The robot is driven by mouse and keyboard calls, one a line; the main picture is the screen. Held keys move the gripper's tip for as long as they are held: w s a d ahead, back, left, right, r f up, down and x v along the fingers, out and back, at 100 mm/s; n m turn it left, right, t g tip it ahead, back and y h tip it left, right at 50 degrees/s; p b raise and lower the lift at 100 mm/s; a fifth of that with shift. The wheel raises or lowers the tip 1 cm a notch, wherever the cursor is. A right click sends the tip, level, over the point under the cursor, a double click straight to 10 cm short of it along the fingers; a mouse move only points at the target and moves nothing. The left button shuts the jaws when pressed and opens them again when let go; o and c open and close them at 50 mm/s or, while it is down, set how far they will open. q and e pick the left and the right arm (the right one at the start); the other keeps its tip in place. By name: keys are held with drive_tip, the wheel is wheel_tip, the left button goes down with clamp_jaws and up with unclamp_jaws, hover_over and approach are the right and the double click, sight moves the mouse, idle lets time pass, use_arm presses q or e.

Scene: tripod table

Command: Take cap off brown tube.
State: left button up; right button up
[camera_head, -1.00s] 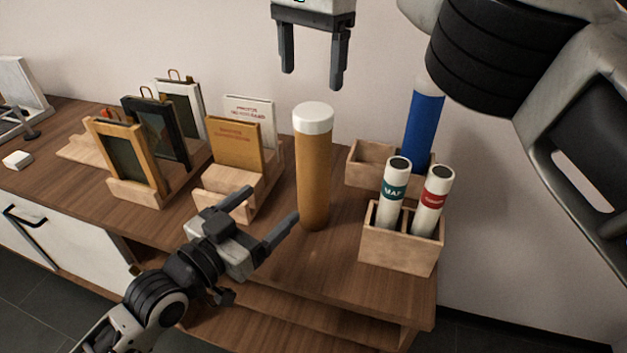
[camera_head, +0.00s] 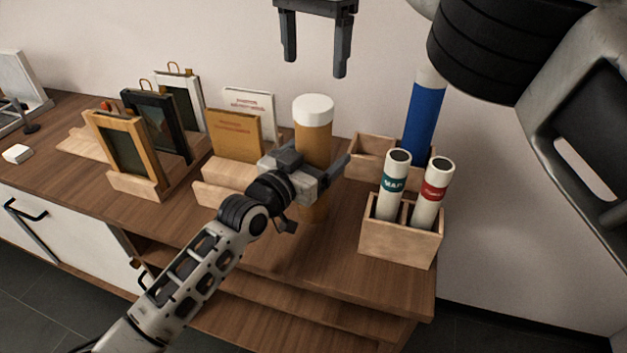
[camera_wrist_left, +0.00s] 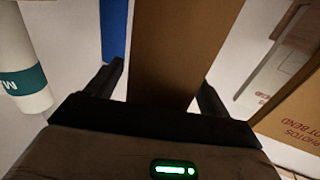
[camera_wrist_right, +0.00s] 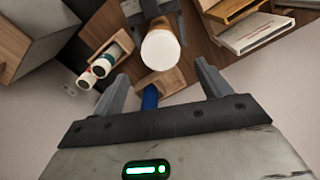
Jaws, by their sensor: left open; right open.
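The brown tube (camera_head: 313,143) stands upright on the table with a white cap (camera_head: 314,108) on its top. My left gripper (camera_head: 318,160) is open, with its fingers on either side of the tube's middle; its body hides part of the tube. In the left wrist view the brown tube (camera_wrist_left: 180,50) stands between the two open fingers. My right gripper (camera_head: 315,65) is open and empty above the cap. In the right wrist view the white cap (camera_wrist_right: 161,50) shows beyond and between the open fingers (camera_wrist_right: 160,85).
A wooden box (camera_head: 400,243) with two white tubes stands right of the brown tube. A blue tube (camera_head: 422,120) stands in another wooden holder behind it. Framed pictures (camera_head: 125,150) and a book stand (camera_head: 225,172) are to the left. The table front is clear.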

use_arm(q)
drive_tip(key=shift+w+d, duration=0.25)
drive_tip(key=shift+w, duration=0.05)
